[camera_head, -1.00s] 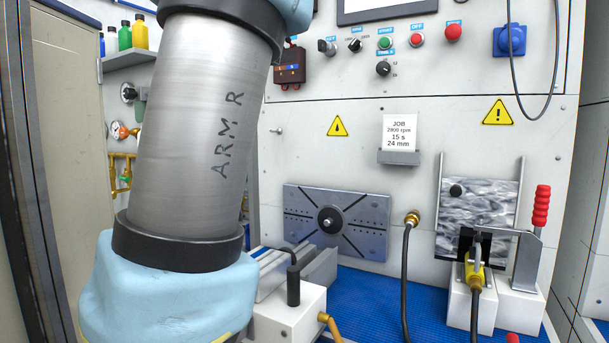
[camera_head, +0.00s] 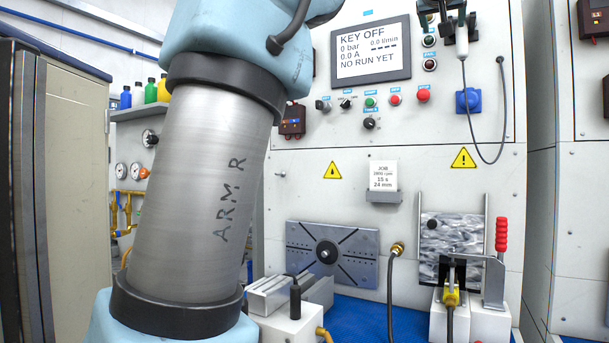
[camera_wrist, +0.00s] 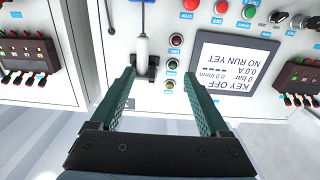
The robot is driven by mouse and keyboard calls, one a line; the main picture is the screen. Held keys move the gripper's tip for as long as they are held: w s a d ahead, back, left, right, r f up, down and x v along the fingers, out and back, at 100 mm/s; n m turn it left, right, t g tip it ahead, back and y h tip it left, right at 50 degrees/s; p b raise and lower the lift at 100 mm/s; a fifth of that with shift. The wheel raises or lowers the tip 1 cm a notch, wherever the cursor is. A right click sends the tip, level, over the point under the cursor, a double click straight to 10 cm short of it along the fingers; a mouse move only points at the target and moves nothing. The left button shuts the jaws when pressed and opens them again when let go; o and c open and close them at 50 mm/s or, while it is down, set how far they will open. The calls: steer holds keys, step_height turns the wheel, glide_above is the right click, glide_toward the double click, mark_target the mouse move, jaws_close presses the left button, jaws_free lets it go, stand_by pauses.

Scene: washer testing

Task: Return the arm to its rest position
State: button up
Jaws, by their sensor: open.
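My arm (camera_head: 205,195), marked "ARM R", stands large on the left of the head view and runs out at the top. My gripper (camera_wrist: 159,75) shows in the wrist view with its two green fingers spread and nothing held between them. The wrist view is upside down and faces the upper panel. A white handset (camera_wrist: 142,47) sits in a black holder beyond the fingertips, nearer the left finger. In the head view the same handset (camera_head: 462,42) hangs at the top with its cable.
The display (camera_head: 371,52) reads "KEY OFF" and "NO RUN YET". Buttons and knobs line the panel below it. A slotted plate (camera_head: 358,270), a hose (camera_head: 390,290) and a red-handled clamp (camera_head: 501,235) are low on the station. A tall cabinet (camera_head: 80,190) stands at left.

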steer(key=w+a+f+g+y, duration=0.1)
steer(key=w+a+f, duration=0.15)
steer(key=f, duration=0.45)
steer(key=w+a+f+g+y, duration=0.1)
steer(key=w+a+f, duration=0.15)
steer(key=f, duration=0.35)
steer(key=w+a+f+g+y, duration=0.1)
steer(key=w+a+f+y, duration=0.1)
steer(key=w+f, duration=0.35)
steer(key=s+a+f+n+g+y, duration=0.1)
steer(key=a+f+g, duration=0.1)
steer(key=a+f, duration=0.65)
steer(key=s+a+f+n+g+y, duration=0.1)
steer(key=a+f, duration=0.3)
steer(key=f, duration=1)
steer(key=s+a+f+n+g+y+b, duration=0.1)
steer(key=s+a+f+g, duration=0.1)
steer(key=s+a+f, duration=0.4)
steer(key=s+a+f+g+b, duration=0.1)
steer(key=s+a+f+g, duration=0.2)
steer(key=f, duration=1.1)
steer(key=s+a+f+n+g+y+b, duration=0.1)
steer(key=s+a+f+g, duration=0.2)
steer(key=s+a+f, duration=0.6)
steer(key=s+f, duration=0.2)
steer(key=s, duration=0.3)
steer(key=shift+s+n+y+b, duration=0.2)
steer(key=shift+n+y+b, duration=0.1)
steer(key=shift+r, duration=0.1)
